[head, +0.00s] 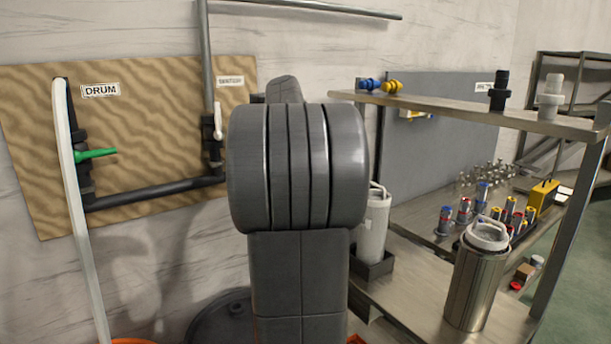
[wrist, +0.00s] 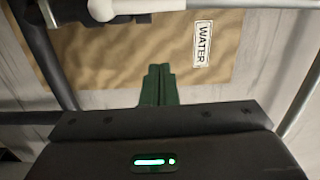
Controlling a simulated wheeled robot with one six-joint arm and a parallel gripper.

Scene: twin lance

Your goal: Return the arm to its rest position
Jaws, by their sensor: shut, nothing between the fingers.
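My gripper (wrist: 158,84) shows in the wrist view as two green fingers side by side, shut with nothing between them. It points toward the wooden board with a label reading WATER (wrist: 203,44). In the head view my grey arm link stands upright in the middle and hides what is behind it; the gripper itself cannot be seen there.
A wooden board (head: 150,190) on the wall carries dark pipes, a green-handled valve (head: 95,154) and a DRUM label (head: 100,90). At the right stands a metal bench with an upper shelf (head: 470,112), a steel canister (head: 470,290) and a white cylinder (head: 373,230).

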